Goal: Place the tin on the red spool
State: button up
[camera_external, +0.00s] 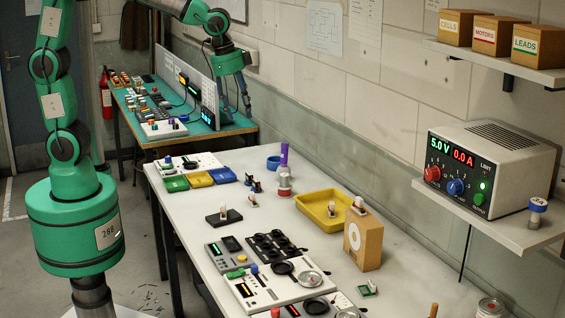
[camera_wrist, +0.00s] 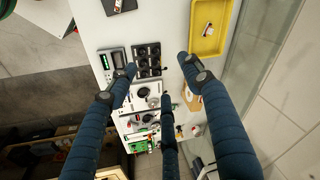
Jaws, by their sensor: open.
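What looks like the red spool (camera_external: 285,184), with pale flanges and a reddish band, stands upright on the white bench behind the yellow tray. It does not show in the wrist view. A small round silver-rimmed thing with red on top, likely the tin (camera_external: 490,308), is at the bottom right edge; a similar one appears in the wrist view (camera_wrist: 197,130). I cannot be sure which round thing is the tin. My gripper (camera_external: 238,107) is raised high, with its dark fingers pointing down. In the wrist view my gripper (camera_wrist: 160,76) has its fingers spread with nothing between them.
A yellow tray (camera_external: 303,208) and a wooden box (camera_external: 373,247) stand near the bench's right side. A purple cylinder (camera_external: 284,154) and a blue ring-like piece (camera_external: 273,163) are beside the spool. A power supply (camera_external: 487,168) sits on a wall shelf. Boards crowd the front.

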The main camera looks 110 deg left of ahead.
jog(key=s+d+r+t, duration=0.1)
jog(key=s+d+r, duration=0.2)
jog(key=s+d, duration=0.35)
jog(key=s+d+r+t, duration=0.1)
jog(key=s+d+r, duration=0.2)
jog(key=s+d, duration=0.35)
jog(key=s+d+f+n+t+h, duration=0.1)
jog(key=s+d, duration=0.9)
jog(key=s, duration=0.1)
jog(key=shift+d+f, duration=0.15)
jog(key=shift+f, duration=0.15)
jog(key=shift+w+f, duration=0.1)
notch_tip(320, 180, down, 2)
jog(key=shift+f+b, duration=0.1)
jog(key=shift+b, duration=1.05)
